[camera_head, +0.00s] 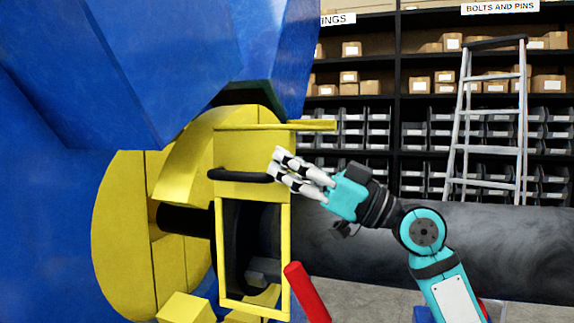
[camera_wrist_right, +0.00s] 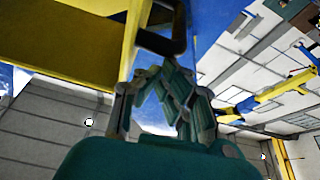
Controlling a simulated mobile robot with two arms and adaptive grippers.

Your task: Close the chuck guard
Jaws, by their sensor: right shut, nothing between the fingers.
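The chuck guard (camera_head: 251,150) is a yellow box-like cover with an open window frame on its lower front, in front of the large yellow chuck. Its black bar handle (camera_head: 238,176) runs across the front above the window; in the wrist view the handle (camera_wrist_right: 180,28) is at the top, beside a yellow panel. My right gripper (camera_head: 276,167) comes in from the right, its white fingertips close to the handle's right end. It is shut with nothing between its fingers. I cannot tell whether it touches the handle or the guard. My left gripper is not in view.
A big blue machine body (camera_head: 60,160) fills the left. A dark round bar (camera_head: 480,245) extends right from the chuck, behind my right arm. A red cylindrical lever (camera_head: 306,292) sticks up below the guard. Shelves with bins and a ladder (camera_head: 488,120) stand far back.

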